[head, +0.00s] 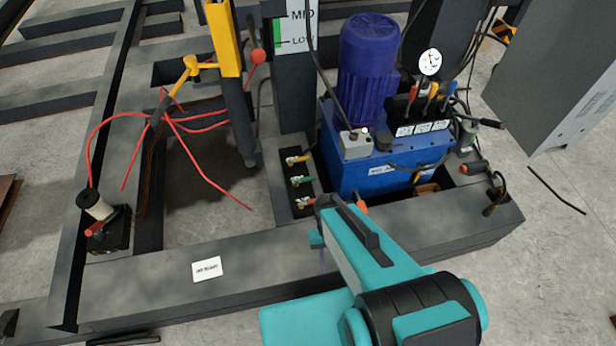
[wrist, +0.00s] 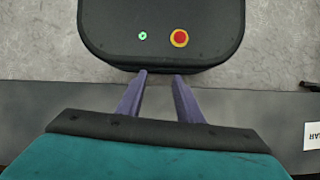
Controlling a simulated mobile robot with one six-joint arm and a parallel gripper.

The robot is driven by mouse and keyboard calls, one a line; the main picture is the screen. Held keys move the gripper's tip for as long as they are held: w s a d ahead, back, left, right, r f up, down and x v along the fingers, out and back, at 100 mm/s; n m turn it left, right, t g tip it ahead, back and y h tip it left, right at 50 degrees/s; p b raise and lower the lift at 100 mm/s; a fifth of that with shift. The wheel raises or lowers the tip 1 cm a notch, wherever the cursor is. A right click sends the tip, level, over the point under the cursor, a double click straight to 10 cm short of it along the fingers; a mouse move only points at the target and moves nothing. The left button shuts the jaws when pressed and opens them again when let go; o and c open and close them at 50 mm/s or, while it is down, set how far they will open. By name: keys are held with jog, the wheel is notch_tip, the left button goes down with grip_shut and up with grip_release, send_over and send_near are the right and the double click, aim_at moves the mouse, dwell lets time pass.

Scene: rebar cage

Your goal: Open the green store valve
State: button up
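The green store valve (head: 301,181) is the middle of three small valves on the dark frame left of the blue power unit, in the head view. In the head view my teal arm mostly hides the gripper, which is nearer the camera and apart from the valves. None of the valves shows in the wrist view.
The blue power unit (head: 382,170) with its purple motor (head: 368,70) stands right of the valves. A yellow post (head: 224,40) and loose red cables (head: 190,125) are to the left. A white label (head: 206,269) lies on the front beam (head: 140,290).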

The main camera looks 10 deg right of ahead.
jog(key=w+f+m+t+b, duration=0.1)
jog(key=w+m+b, duration=0.4)
jog(key=w, duration=0.8)
notch_tip(320, 180, up, 14)
jog(key=m+t+b, duration=0.4)
jog(key=m+b, duration=0.8)
jog(key=b, duration=0.4)
send_over(308, 179)
jog(key=shift+w+a+f, duration=0.1)
jog(key=shift+f, duration=0.1)
notch_tip(308, 179, down, 14)
jog(key=b, duration=0.3)
grip_shut()
